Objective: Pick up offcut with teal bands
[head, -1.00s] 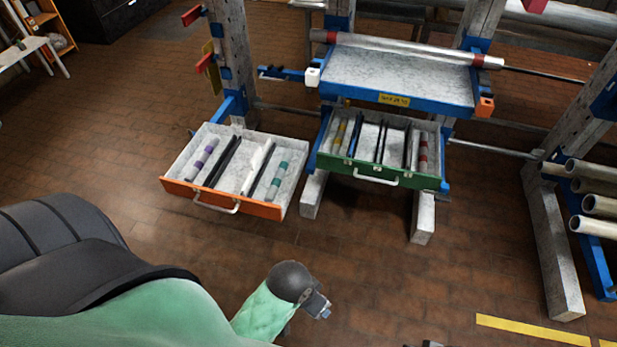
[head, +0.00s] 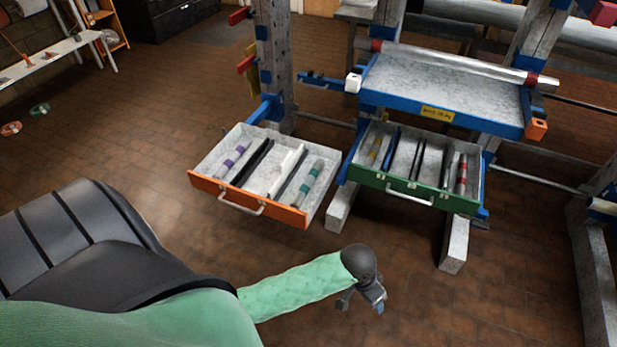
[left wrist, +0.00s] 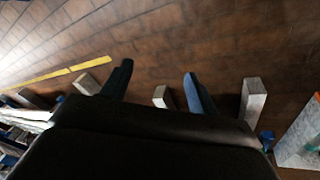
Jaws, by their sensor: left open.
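The offcut with teal bands (head: 311,177) is a short pale grey tube lying in the right-hand compartment of the open orange-fronted drawer (head: 248,203). My left gripper (head: 362,304) is open and empty. In the head view it is below and right of that drawer, in front of the floor and apart from the offcut. A corner of a drawer (left wrist: 296,145) shows at the right edge there. My right gripper is not in view.
The same drawer holds a purple-banded offcut (head: 235,155) and dark and white bars. An open green-fronted drawer (head: 400,189) holds yellow- and red-banded tubes. A blue-edged shelf (head: 445,95) stands above it. Grey posts and feet (head: 453,244) flank the drawers. Brick floor is clear in front.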

